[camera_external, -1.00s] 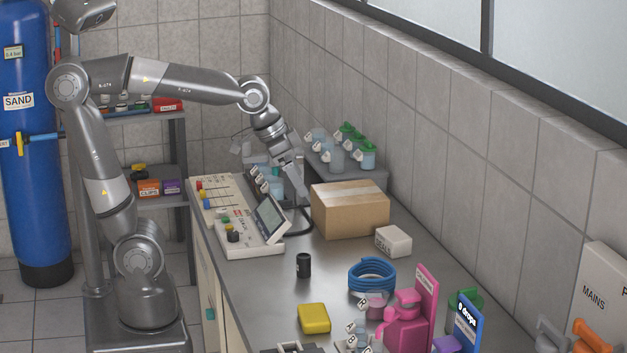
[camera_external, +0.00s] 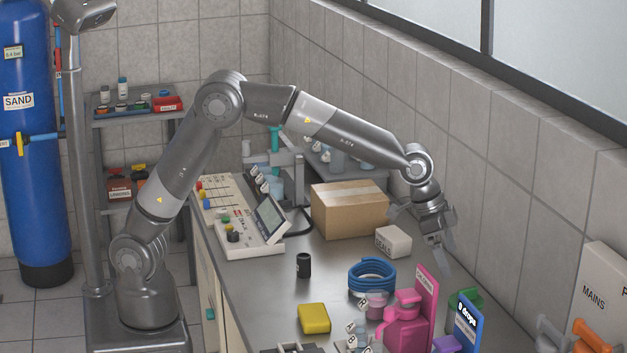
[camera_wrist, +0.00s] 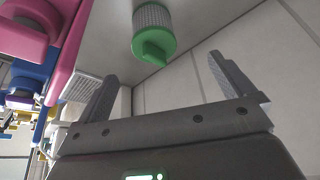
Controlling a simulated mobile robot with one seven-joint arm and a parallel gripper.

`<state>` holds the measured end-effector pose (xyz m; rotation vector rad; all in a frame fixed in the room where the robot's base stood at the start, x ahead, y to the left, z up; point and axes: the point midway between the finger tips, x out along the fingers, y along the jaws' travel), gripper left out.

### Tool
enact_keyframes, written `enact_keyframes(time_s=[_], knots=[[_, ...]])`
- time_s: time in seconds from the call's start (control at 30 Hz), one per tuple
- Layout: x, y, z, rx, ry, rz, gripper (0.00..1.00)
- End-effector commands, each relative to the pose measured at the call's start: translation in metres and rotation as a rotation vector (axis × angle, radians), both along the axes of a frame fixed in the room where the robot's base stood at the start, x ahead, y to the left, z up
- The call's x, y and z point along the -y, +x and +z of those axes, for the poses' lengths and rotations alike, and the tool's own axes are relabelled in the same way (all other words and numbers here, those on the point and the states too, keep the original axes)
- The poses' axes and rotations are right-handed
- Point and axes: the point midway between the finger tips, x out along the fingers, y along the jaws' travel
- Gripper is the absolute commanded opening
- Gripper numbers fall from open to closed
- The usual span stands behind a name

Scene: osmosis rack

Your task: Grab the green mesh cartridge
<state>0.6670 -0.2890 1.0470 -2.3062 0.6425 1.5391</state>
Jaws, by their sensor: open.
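The green mesh cartridge (camera_wrist: 153,32) shows in the wrist view at the top centre, with a grey mesh body and a green cap with a grip. In the external view a green part (camera_external: 467,298), seemingly the same cartridge, is partly hidden behind a pink card and a blue card. My gripper (camera_external: 440,260) hangs over the back of the counter near the wall, above and left of that green part. In the wrist view my gripper (camera_wrist: 162,70) is open and empty, and the cartridge lies beyond the gap between its fingers, not touching them.
A pink bottle (camera_external: 403,325), pink card (camera_external: 426,290) and blue card (camera_external: 466,325) stand close by the cartridge. A blue hose coil (camera_external: 372,277), white box (camera_external: 393,242) and cardboard box (camera_external: 350,212) lie left. The tiled wall (camera_external: 500,190) runs close behind.

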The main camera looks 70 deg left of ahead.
Motion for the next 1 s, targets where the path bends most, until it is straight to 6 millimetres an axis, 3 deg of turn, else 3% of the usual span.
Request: enact_keyframes(time_s=[0.1,1.0], knots=[[0.012,0.005,-0.009,-0.001,0.004,-0.015,0.99],[0.038,0.037,-0.107,0.000,0.004,-0.015,0.99]])
